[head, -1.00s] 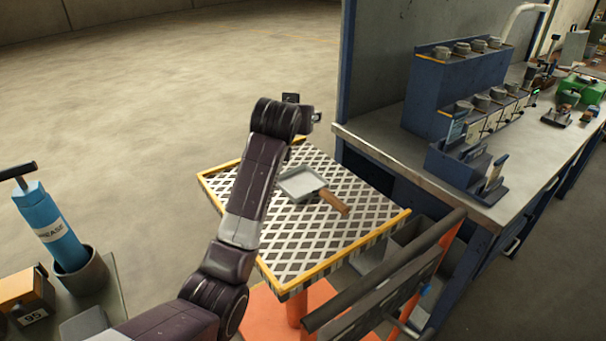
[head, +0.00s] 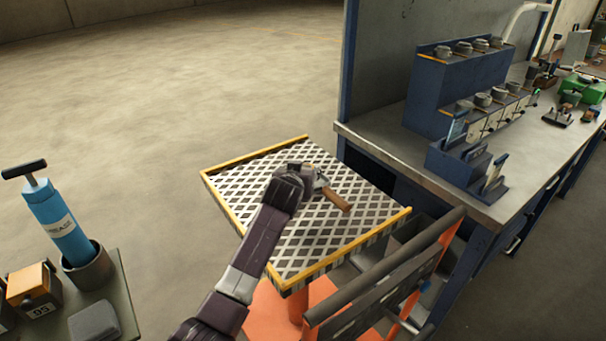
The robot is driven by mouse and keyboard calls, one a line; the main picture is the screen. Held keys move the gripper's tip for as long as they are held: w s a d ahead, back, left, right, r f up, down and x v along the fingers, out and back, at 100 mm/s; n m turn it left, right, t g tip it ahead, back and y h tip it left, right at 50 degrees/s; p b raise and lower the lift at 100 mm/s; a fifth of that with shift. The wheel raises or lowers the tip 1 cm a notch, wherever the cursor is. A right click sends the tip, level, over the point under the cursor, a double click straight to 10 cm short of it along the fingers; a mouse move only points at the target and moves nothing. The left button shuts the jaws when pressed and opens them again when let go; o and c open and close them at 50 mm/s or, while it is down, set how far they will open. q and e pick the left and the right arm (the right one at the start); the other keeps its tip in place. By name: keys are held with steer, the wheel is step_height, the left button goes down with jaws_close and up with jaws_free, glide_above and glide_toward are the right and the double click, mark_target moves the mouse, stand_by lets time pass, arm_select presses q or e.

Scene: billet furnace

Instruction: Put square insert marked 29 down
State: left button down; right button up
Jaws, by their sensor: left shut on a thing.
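My left gripper (head: 318,181) is low over the diamond-patterned top of a small table (head: 254,196) with yellow edges. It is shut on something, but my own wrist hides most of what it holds. I cannot make out a square insert or the mark 29. A square grey pan with a wooden handle (head: 336,200) lies on the table top under the gripper. Its pan part is mostly covered. I cannot tell whether the held thing touches the pan. My right gripper is not in view.
A blue workbench (head: 395,165) with racks stands at the right. A dark rail (head: 385,265) is at the table's front right. At the left are a blue grease cylinder (head: 57,220) in a cup and an orange block (head: 32,288). The table's near-left part is clear.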

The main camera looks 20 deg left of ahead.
arm_select(q)
steer(key=shift+f, duration=0.5)
steer(key=c, duration=1.4)
jaws_free()
steer(key=shift+f, duration=0.3)
steer(key=shift+c, duration=0.2)
steer(key=o, duration=0.4)
steer(key=shift+r, duration=0.1)
steer(key=shift+c, duration=0.2)
steer(key=v, duration=1.2)
